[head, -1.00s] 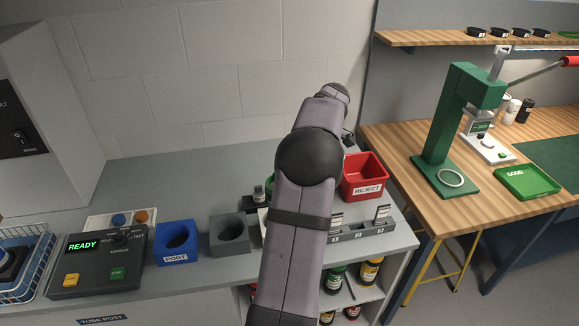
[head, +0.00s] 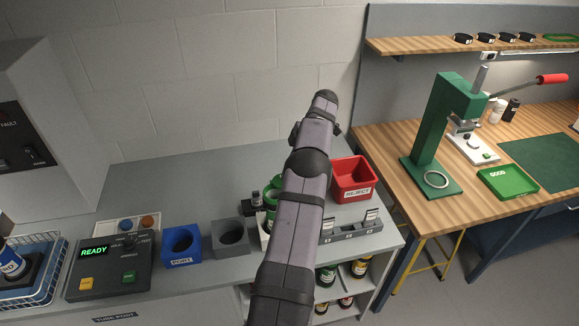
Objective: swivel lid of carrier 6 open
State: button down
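I cannot pick out carrier 6 by its number. A green carrier-like cylinder (head: 271,196) stands on the grey counter just left of my arm, and the arm hides part of it. My arm crosses the middle of the view, reaching away over the counter. My gripper does not show; it is hidden behind the arm.
A red REJECT bin (head: 352,182) stands right of my arm, with a grey slotted rack (head: 350,231) in front. A blue PORT block (head: 181,246), a grey holder (head: 230,238) and a READY control box (head: 108,270) line the left. A green press (head: 440,135) stands on the wooden bench.

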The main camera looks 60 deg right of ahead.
dwell(0.4)
jog(key=c, duration=1.8)
grip_release()
jog(key=shift+f+b, duration=0.1)
jog(key=shift+b, duration=0.45)
